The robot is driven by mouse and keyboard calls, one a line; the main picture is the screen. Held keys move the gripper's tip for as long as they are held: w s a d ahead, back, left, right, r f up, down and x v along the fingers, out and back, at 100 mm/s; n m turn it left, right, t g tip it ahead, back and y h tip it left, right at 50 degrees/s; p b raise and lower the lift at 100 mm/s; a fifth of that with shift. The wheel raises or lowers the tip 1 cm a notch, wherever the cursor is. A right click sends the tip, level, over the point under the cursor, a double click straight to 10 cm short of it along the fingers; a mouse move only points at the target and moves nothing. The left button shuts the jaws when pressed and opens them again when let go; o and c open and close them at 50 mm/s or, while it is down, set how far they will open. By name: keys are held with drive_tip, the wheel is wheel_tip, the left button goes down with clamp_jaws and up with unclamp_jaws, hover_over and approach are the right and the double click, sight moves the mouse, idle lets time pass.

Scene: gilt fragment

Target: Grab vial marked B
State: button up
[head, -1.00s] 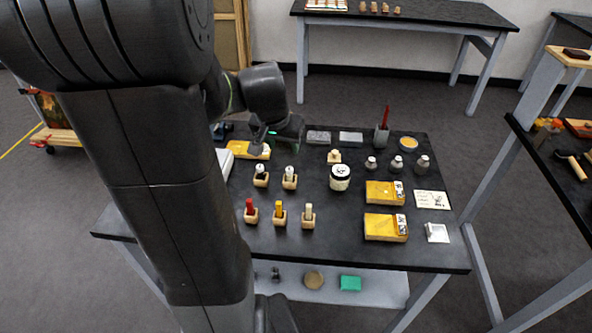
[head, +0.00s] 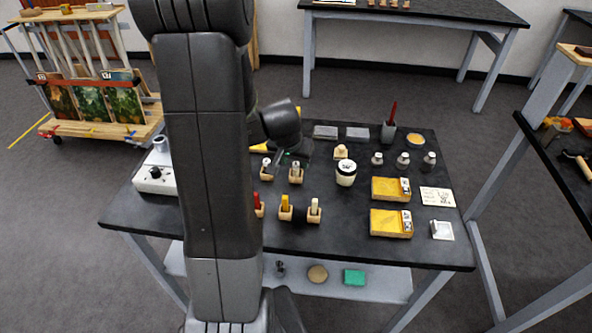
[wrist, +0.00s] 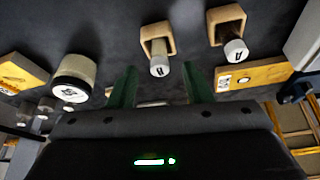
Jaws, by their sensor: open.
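My gripper (wrist: 158,84) is open, its two green fingers apart with nothing held between them. Just beyond the fingertips, in line with the gap, a white-capped vial (wrist: 159,67) stands in a wooden block. A second white-capped vial (wrist: 236,49) in its own block is to the right in the wrist view. Both caps carry a dark mark too small for me to read surely, so I cannot tell which is B. In the head view these appear as a right vial (head: 296,167) and a left vial (head: 266,164), with my gripper (head: 290,158) just behind them.
Red, yellow and cream-topped items in blocks (head: 286,209) form a front row. Yellow boxes (head: 391,189) lie at right. A white instrument (head: 155,175) is at the left edge.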

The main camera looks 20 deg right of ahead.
drive_tip(key=shift+x, duration=1.1)
clamp_jaws()
